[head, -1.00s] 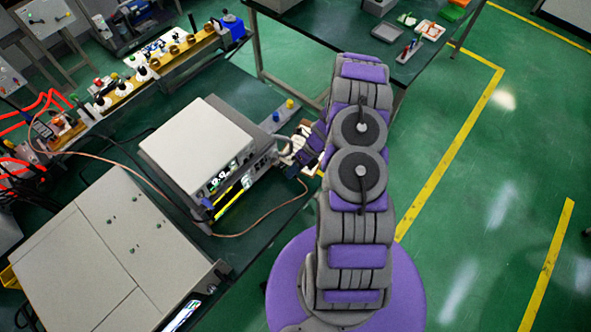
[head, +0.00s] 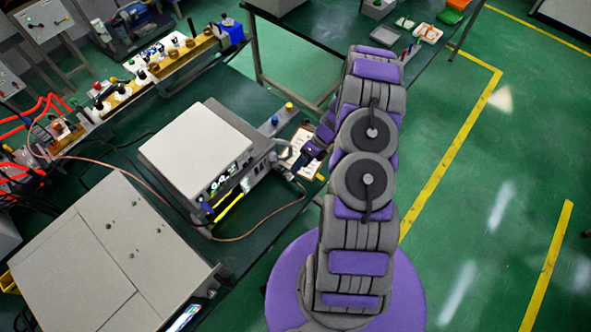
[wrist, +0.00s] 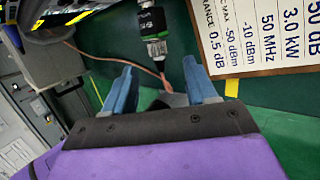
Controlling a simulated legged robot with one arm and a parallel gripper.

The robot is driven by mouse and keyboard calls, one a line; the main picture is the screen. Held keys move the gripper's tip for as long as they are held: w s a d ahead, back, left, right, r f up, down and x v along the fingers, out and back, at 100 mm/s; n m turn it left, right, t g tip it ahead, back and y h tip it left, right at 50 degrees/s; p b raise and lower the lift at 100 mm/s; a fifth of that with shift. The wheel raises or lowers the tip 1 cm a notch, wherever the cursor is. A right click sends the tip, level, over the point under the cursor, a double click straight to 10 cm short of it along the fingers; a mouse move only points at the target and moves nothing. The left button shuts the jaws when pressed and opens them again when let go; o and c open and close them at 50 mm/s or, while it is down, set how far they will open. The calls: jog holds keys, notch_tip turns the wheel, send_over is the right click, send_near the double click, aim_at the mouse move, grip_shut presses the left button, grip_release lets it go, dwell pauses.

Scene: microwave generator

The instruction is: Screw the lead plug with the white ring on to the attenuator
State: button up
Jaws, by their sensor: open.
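In the wrist view, my gripper (wrist: 162,85) is open, with its two blue fingers apart and nothing held between them. Beyond the fingertips a dark connector with a green part (wrist: 152,22) ends in a silver-white ring piece (wrist: 157,48). The copper-coloured lead (wrist: 163,76) runs from that end down past the fingers. I cannot tell whether the ring is fully seated on the dark body. In the head view, my gripper (head: 306,164) is at the right of the generator (head: 205,155), partly hidden by my arm. The lead (head: 262,228) loops from the generator's front towards it.
A grey cabinet (head: 110,248) stands at the lower left in the head view. Open green floor (head: 480,215) lies to the right.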

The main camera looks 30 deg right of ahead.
jog(key=v, duration=1.1)
jog(key=shift+d+r, duration=0.25)
jog(key=shift+r, duration=0.1)
